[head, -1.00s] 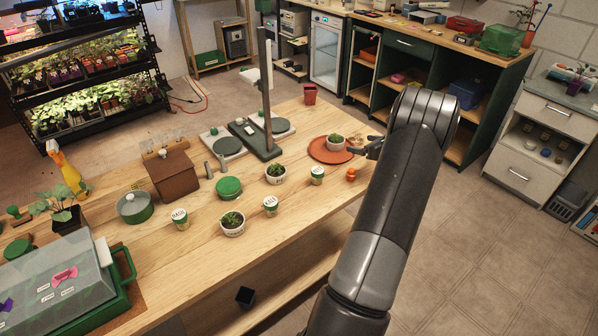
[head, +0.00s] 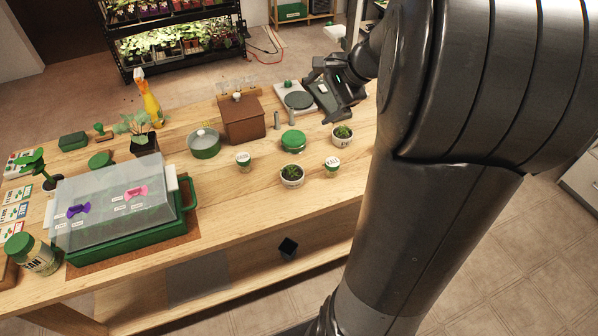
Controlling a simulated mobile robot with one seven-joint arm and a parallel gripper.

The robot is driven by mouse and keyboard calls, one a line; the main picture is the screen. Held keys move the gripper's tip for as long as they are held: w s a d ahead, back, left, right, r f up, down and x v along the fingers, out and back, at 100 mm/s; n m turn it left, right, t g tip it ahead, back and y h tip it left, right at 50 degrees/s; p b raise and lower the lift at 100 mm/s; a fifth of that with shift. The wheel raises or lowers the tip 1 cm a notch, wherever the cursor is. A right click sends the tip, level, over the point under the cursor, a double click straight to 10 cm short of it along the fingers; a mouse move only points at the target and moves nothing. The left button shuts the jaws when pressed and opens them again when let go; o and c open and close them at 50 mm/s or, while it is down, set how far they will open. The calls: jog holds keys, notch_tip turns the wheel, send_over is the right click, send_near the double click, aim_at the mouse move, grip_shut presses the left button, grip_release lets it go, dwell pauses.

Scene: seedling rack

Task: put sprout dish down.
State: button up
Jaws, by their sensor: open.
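Two white sprout dishes with small green plants stand upright on the wooden table (head: 225,220): one dish (head: 342,138) at the right and one dish (head: 291,179) nearer the front. My gripper (head: 338,114) is open with nothing visible between its fingers. It hangs above the far part of the table, apart from the right dish and beyond it in the picture. The orange saucer and the dish on it, seen earlier, are not visible now; my arm covers much of the right side.
A brown box (head: 243,121) and scale (head: 296,100) are behind. A covered green propagator (head: 135,243) fills the left front. Bare wood lies along the front edge.

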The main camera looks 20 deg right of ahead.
jog(key=s+a+r+n+h, duration=0.1)
jog(key=s+a+n+h, duration=0.1)
jog(key=s+a+n, duration=0.5)
jog(key=s+a+r+n+h, duration=0.1)
jog(key=s+a+n, duration=0.6)
jog(key=s, duration=0.7)
jog(key=shift+s+a+n+g+h, duration=0.25)
jog(key=shift+n+g+h, duration=0.05)
jog(key=shift+n+h, duration=0.45)
jog(key=shift+o, duration=0.3)
jog(key=shift+r, duration=0.1)
jog(key=n+g, duration=0.5)
jog(key=g, duration=0.1)
send_over(292, 173)
notch_tip(292, 173, down, 18)
jog(key=r, duration=0.1)
notch_tip(292, 173, down, 11)
jog(key=shift+f, duration=0.15)
